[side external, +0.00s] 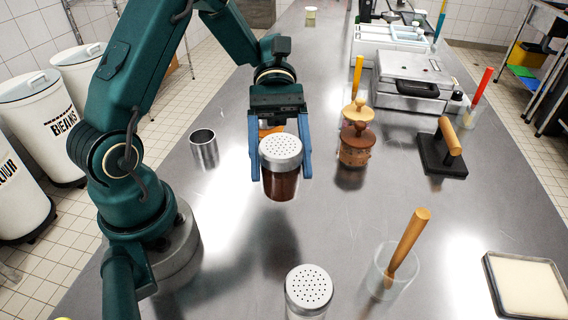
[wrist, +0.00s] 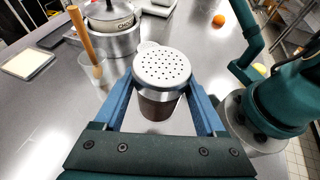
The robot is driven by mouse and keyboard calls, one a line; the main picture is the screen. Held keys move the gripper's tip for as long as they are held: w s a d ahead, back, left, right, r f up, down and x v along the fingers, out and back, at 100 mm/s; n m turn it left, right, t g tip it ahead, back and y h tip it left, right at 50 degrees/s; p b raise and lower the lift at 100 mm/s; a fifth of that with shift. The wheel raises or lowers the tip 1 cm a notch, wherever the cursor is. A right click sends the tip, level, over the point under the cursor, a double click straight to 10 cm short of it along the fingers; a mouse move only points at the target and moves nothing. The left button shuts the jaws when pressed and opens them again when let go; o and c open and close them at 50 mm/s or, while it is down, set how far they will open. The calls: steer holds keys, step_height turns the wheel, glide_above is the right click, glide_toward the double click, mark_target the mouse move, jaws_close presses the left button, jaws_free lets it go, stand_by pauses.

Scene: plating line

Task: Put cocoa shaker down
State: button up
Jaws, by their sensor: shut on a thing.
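The cocoa shaker (side external: 280,180) has a silver perforated lid and a clear body with dark brown contents. My gripper (side external: 281,172) is shut on it, with one blue finger on each side. The shaker is upright over the steel counter; I cannot tell for sure whether its base touches the surface.
A second perforated-lid shaker (side external: 309,290) stands at the front, near a glass with a wooden-handled tool (side external: 392,275). A steel cup (side external: 204,149) is at left, a wooden mill (side external: 355,145) at right, and a black tamper-like press (side external: 443,155) farther right. Counter between them is clear.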

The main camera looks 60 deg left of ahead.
steer(key=w+a+r+n+t+h, duration=0.1)
steer(key=w+a+n+t, duration=0.3)
steer(key=w, duration=0.5)
steer(key=n+t, duration=0.2)
steer(key=t, duration=0.1)
steer(key=shift+r+t+h, duration=0.3)
steer(key=shift+h, duration=0.1)
steer(key=x, duration=0.4)
steer(key=f+x, duration=0.1)
steer(key=x, duration=0.3)
steer(key=a+f+x, duration=0.1)
steer(key=x, duration=0.4)
steer(key=shift+s+f, duration=0.15)
jaws_close()
steer(key=shift+f, duration=1.9)
steer(key=shift+f, duration=0.15)
steer(key=o, duration=1.5)
jaws_free()
